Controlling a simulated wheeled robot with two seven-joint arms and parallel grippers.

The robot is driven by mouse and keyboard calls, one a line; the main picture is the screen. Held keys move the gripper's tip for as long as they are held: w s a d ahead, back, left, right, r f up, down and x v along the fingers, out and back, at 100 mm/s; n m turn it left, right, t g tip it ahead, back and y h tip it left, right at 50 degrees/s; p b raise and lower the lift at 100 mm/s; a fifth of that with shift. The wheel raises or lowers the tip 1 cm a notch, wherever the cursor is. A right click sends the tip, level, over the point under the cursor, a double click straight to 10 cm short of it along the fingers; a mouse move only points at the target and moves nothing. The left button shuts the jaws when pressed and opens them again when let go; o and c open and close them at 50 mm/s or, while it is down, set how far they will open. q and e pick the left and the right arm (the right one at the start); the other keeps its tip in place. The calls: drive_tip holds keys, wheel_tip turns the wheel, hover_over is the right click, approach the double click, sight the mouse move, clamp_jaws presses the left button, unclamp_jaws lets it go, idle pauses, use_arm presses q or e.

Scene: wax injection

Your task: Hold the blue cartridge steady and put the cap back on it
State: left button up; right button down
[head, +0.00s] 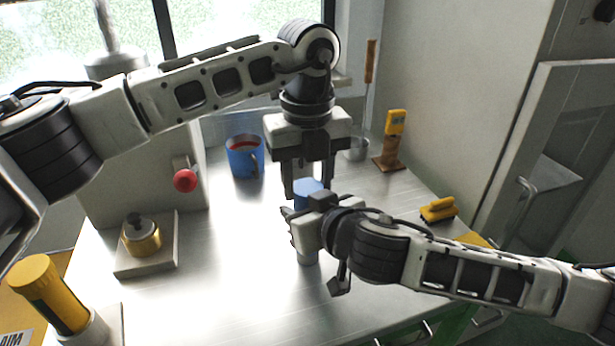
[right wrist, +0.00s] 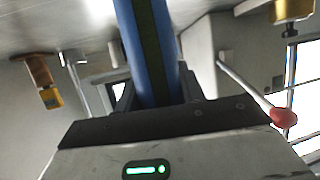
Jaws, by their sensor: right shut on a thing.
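The blue cartridge (head: 308,188) stands about upright near the middle of the table, mostly hidden behind my right gripper. In the right wrist view the cartridge (right wrist: 148,45) is a blue tube with a dark lengthwise stripe, between the fingers. My right gripper (head: 300,228) comes from the right and is shut on it. My left gripper (head: 308,180) points down from above, its fingers on either side of the blue top. I cannot tell whether they touch it. I cannot make out the cap apart from the blue top.
A blue mug (head: 245,158) with red contents stands behind. A yellow cylinder (head: 50,295) stands front left, near a brass pot (head: 141,237) on a plate. A red-knobbed lever (head: 185,180) sticks out at left. A yellow device (head: 394,135) and yellow brush (head: 438,210) are at right.

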use_arm(q)
drive_tip(key=m, duration=0.3)
drive_tip(key=o, duration=1.1)
drive_tip(key=shift+r, duration=0.1)
drive_tip(key=shift+r, duration=2.15)
drive_tip(key=o, duration=0.5)
